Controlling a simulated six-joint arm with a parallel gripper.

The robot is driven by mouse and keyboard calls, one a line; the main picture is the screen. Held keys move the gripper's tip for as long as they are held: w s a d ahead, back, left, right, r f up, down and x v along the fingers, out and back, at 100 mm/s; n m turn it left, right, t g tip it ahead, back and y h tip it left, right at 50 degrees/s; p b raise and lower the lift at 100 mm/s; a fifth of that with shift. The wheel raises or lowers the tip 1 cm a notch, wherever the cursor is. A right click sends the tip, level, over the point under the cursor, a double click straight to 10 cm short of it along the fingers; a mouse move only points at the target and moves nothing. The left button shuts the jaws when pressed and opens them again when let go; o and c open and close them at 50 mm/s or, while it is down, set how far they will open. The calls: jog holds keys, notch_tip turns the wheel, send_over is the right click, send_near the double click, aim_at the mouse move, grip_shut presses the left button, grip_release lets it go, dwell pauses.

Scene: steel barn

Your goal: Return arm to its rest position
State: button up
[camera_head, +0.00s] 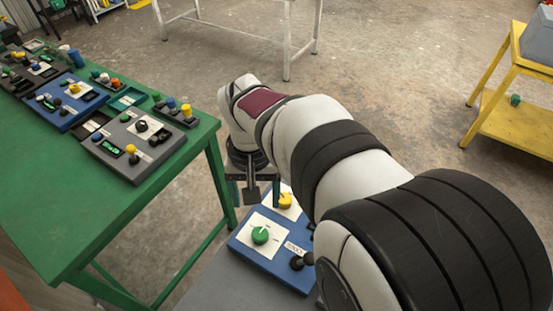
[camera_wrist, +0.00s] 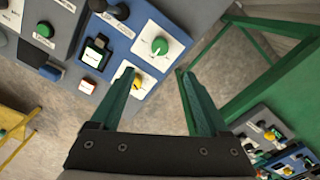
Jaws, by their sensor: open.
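My gripper (camera_head: 253,201) hangs at the end of my arm, just past the far edge of a blue control panel (camera_head: 265,263) in the head view. In the wrist view my gripper (camera_wrist: 154,71) has its two green fingers spread, with nothing between them. The panel (camera_wrist: 122,42) lies beyond the fingers there. Its green knob (camera_head: 260,235) and yellow knob (camera_head: 285,200) stand on white plates. The yellow knob (camera_wrist: 137,82) is close beside the left finger in the wrist view; touching cannot be told. My arm hides the panel's right part in the head view.
A green table (camera_head: 90,220) at left bears several control boxes, including a grey one (camera_head: 140,165) near its right edge. A yellow stand (camera_head: 510,125) is at right and a pale-legged table (camera_head: 287,40) at the back. Open concrete floor lies between.

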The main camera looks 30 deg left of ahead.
jog(key=shift+r, duration=0.2)
jog(key=w+d+r+m, duration=0.1)
jog(key=d+r+m, duration=0.2)
jog(key=d, duration=0.7)
jog(key=s+d+m+y, duration=0.1)
jog(key=s+d+m, duration=0.3)
jog(key=d, duration=0.5)
jog(key=s+d+f+m, duration=0.1)
jog(key=s+d+m, duration=0.3)
jog(key=s+d, duration=0.4)
jog(key=shift+d+m+y, duration=0.4)
jog(key=shift+d, duration=0.25)
